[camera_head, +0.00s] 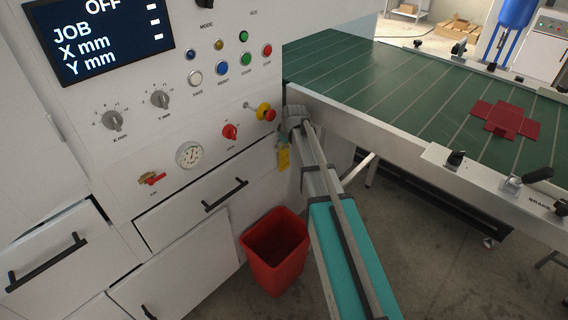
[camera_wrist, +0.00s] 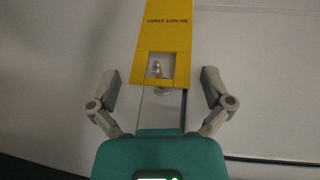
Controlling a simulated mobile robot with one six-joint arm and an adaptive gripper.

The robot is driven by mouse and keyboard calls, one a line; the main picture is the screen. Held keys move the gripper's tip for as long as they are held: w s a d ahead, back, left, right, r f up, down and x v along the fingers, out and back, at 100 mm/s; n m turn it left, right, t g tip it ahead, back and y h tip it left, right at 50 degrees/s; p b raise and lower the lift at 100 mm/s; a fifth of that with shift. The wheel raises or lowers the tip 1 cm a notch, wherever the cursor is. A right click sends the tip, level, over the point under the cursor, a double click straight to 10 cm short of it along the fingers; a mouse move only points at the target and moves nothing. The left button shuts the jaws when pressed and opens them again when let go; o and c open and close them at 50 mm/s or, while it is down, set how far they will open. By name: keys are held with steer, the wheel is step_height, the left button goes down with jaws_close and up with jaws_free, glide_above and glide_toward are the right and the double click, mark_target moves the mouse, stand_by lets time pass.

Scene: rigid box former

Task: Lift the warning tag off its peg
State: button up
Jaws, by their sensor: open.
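The yellow warning tag (camera_wrist: 167,32) shows in the wrist view, with "DO NOT START" on it, seen upside down. Its square opening is around a small metal peg (camera_wrist: 156,69) on the white cabinet front. My gripper (camera_wrist: 211,86) is open, with one finger on each side of the tag's holed end and no visible contact. In the head view the tag (camera_head: 284,157) hangs below the red and yellow knob, partly hidden behind my gripper (camera_head: 290,122). The peg is hidden in the head view.
A red emergency knob on a yellow base (camera_head: 265,112) sits just left of my gripper. A drawer with a black handle (camera_head: 226,195) is below. A red bin (camera_head: 275,250) stands on the floor. A green conveyor table (camera_head: 400,95) is at right.

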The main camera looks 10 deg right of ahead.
stand_by(0.4)
steer(key=c, duration=0.8)
steer(key=shift+o, duration=0.2)
steer(key=shift+r+p, duration=0.3)
